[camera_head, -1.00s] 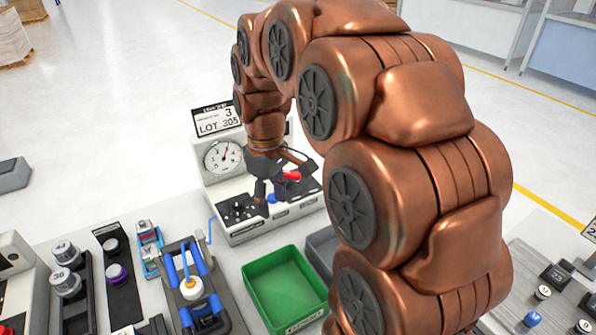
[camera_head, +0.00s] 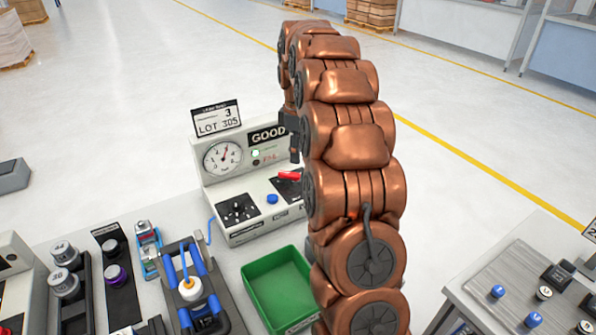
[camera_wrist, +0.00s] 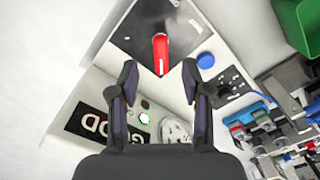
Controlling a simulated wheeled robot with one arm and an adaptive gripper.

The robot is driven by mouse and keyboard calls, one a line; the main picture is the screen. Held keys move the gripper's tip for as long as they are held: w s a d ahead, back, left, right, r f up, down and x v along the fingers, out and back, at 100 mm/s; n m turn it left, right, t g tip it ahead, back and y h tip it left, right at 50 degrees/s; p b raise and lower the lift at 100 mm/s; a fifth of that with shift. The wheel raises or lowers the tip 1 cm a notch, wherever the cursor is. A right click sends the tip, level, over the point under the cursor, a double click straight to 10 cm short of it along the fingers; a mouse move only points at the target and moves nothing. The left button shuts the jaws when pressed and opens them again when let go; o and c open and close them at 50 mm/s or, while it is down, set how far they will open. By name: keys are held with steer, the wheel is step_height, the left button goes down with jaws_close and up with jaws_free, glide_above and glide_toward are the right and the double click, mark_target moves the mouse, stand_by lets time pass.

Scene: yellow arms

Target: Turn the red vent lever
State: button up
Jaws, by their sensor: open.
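The red vent lever (camera_head: 288,175) sits on the dark plate at the right of the tester's sloped panel. In the wrist view the lever (camera_wrist: 160,50) lies just beyond the fingertips, in line with the gap between them. My gripper (camera_wrist: 160,76) is open, with nothing between its fingers. In the head view my gripper (camera_head: 294,152) hangs above and behind the lever, partly hidden by my arm. The tester (camera_head: 235,185) has a round gauge (camera_head: 223,158), a GOOD sign (camera_head: 267,136) and a lit green lamp (camera_head: 255,153).
A blue button (camera_head: 272,199) and a dark socket plate (camera_head: 238,209) are left of the lever. A green bin (camera_head: 278,285) stands in front of the tester. A fixture with blue rails (camera_head: 190,285) is left of the bin. A side table (camera_head: 500,270) stands at right.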

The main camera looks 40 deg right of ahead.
mark_target(298, 174)
steer(key=shift+f+p, duration=1.1)
steer(key=shift+f, duration=2.65)
jaws_close()
